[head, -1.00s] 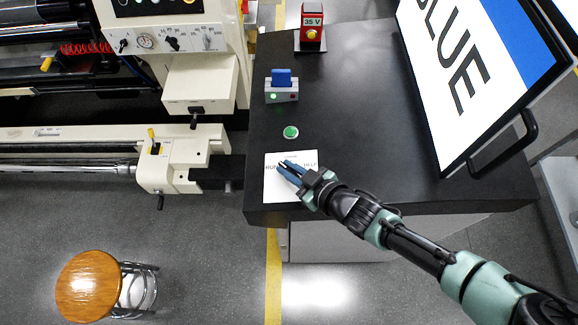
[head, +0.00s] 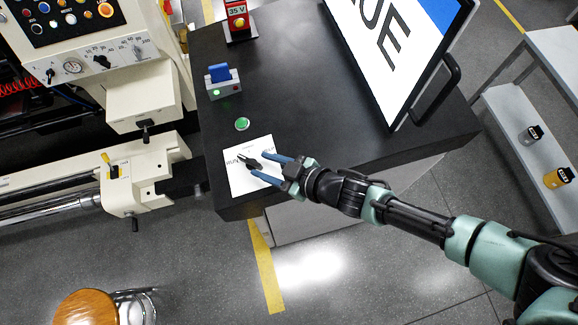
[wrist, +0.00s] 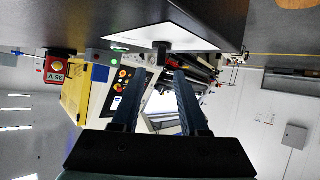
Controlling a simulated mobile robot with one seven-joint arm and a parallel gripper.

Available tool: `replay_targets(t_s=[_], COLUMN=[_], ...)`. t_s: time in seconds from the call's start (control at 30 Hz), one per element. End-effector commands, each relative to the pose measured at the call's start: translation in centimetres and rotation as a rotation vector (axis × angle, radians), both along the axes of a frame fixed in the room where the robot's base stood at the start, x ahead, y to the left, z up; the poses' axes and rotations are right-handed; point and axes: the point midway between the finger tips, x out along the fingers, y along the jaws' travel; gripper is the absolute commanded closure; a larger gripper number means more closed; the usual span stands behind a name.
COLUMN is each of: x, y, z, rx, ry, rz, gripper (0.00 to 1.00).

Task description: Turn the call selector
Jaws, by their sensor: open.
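The call selector is a small black knob (head: 249,162) on a white printed plate (head: 238,184) at the front left of the dark tabletop. My gripper (head: 260,166) is open, its two blue fingers spread just to the right of the knob, tips over the plate. In the wrist view, which is upside down, the knob (wrist: 162,47) shows dark against the plate (wrist: 128,37), just beyond the gap between my fingertips (wrist: 158,72). I cannot tell whether the fingers touch it. The plate's lettering is partly hidden by my fingers.
A green button (head: 242,124), a grey box with a blue rocker (head: 221,84) and a red 35 V unit (head: 238,20) stand behind the plate. A large sign (head: 393,55) stands at the right. A cream machine (head: 140,95) borders the table on the left.

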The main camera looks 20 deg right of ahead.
Motion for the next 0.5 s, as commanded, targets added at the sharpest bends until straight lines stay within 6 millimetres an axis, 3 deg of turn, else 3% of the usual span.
replay_targets(t_s=[0.5], x=[-2.2], y=[-2.1], z=[1.8], rx=[0.003], ry=[-0.004], rz=[-0.003], gripper=[0.56])
